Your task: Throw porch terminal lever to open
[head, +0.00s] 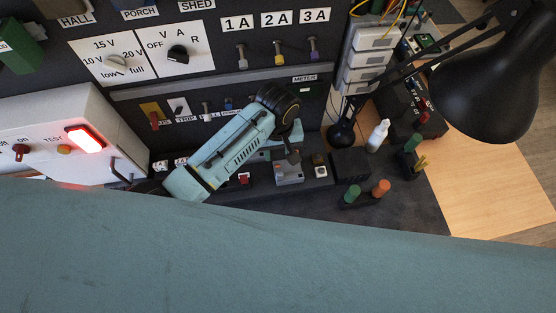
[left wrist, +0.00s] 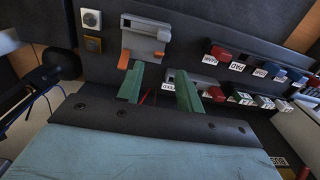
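A grey lever terminal block (left wrist: 146,42) with orange levers stands just beyond my left fingertips in the left wrist view; a grey block (head: 288,174) also shows in the head view beneath my wrist. My right gripper is in neither view.
A black lamp (head: 485,95) overhangs the right side. A white box with a lit red lamp (head: 86,139) is at left. A white bottle (head: 378,135) stands right of the blocks.

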